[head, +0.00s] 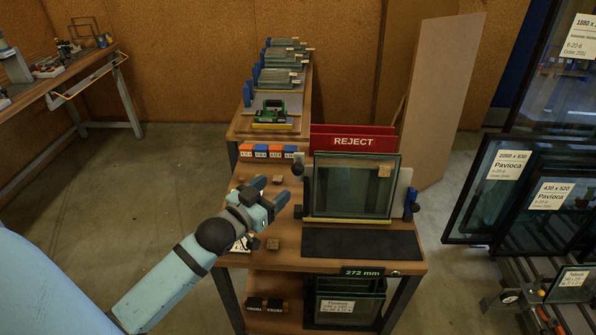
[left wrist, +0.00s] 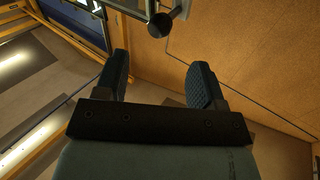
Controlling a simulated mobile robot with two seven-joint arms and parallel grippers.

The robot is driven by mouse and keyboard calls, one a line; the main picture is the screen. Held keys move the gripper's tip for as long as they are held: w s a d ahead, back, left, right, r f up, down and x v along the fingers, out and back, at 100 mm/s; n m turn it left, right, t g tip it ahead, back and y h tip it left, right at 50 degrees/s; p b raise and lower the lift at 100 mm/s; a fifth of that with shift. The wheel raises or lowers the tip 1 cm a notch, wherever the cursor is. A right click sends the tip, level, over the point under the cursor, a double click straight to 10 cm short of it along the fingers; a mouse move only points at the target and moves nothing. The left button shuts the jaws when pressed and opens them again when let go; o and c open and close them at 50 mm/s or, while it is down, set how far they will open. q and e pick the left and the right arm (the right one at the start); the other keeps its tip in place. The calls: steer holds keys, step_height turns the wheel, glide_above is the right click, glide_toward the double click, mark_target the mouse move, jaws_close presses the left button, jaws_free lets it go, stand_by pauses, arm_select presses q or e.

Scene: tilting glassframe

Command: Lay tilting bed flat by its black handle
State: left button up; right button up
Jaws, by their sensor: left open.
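The tilting bed (head: 403,187) stands steeply tilted on the wooden workbench, with a dark-edged glass pane (head: 350,188) on it. A black round handle (head: 298,170) shows at the bed's left side; in the left wrist view a black knob (left wrist: 160,25) on a short rod, probably this handle, lies beyond the fingertips. My left gripper (head: 273,191) is open and empty, left of the bed and a little short of the handle. It also shows in the left wrist view (left wrist: 161,70), with nothing between its fingers. My right gripper is not in view.
A red REJECT bin (head: 352,141) stands behind the bed. A dark mat (head: 360,243) lies in front. Small wooden blocks (head: 273,244) and coloured boxes (head: 268,151) sit on the left of the bench. Racked glass panes (head: 497,190) stand to the right.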

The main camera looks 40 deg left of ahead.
mark_target(293, 173)
arm_select(q)
steer(key=w, duration=0.9)
steer(key=shift+d, duration=0.25)
steer(key=shift+w, duration=0.4)
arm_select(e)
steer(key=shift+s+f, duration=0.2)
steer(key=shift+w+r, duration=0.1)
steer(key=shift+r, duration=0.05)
